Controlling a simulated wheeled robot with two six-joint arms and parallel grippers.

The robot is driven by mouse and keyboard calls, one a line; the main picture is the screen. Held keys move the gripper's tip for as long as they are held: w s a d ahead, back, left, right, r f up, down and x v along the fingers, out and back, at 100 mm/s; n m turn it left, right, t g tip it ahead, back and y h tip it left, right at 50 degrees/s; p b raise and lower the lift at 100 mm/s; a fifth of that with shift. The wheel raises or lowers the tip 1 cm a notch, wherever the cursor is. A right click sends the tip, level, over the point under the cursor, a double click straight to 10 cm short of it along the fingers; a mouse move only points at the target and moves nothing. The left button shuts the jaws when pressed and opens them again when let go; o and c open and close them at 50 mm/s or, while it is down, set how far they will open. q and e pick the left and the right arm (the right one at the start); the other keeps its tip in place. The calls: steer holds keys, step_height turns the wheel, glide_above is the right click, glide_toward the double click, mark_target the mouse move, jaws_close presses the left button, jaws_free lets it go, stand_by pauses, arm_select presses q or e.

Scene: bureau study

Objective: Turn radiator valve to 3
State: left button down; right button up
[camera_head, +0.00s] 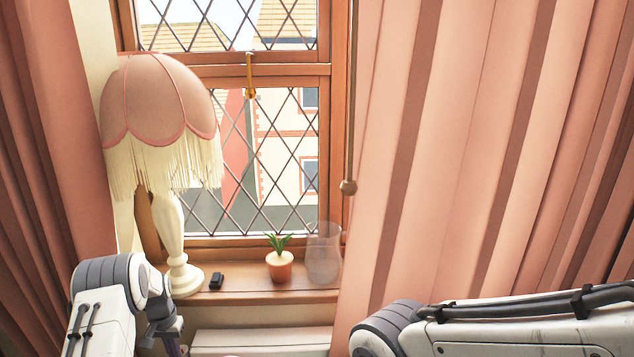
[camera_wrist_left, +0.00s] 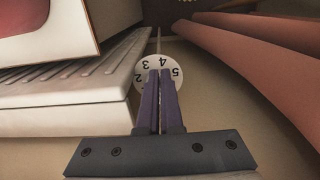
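The radiator valve (camera_wrist_left: 142,75) is a round white dial with black numbers in the left wrist view. The 2, 3, 4 and 5 show; 3 and 4 lie at its far side. The lower middle is hidden by my left gripper (camera_wrist_left: 159,73). Its two dark purple fingers lie nearly together over the dial, with a thin slit between them. Whether they touch or hold the dial cannot be told. In the head view my left gripper shows only in part at the lower left, and the valve is not seen. My right arm (camera_head: 520,318) shows at the lower right; its gripper is out of view.
The white radiator (camera_wrist_left: 75,75) with its slotted top stands left of the valve. A pink curtain (camera_wrist_left: 260,60) hangs to the right. On the windowsill (camera_head: 240,297) stand a fringed lamp (camera_head: 160,110), a small black object (camera_head: 217,281), a potted plant (camera_head: 280,267) and a glass vase (camera_head: 323,255).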

arm_select(q)
steer(key=shift+a+r, duration=0.1)
steer(key=shift+a, duration=0.05)
steer(key=shift+s+r+p, duration=0.1)
steer(key=shift+s+p, duration=0.2)
step_height(320, 180, up, 6)
steer(key=p, duration=0.3)
steer(key=shift+f, duration=0.2)
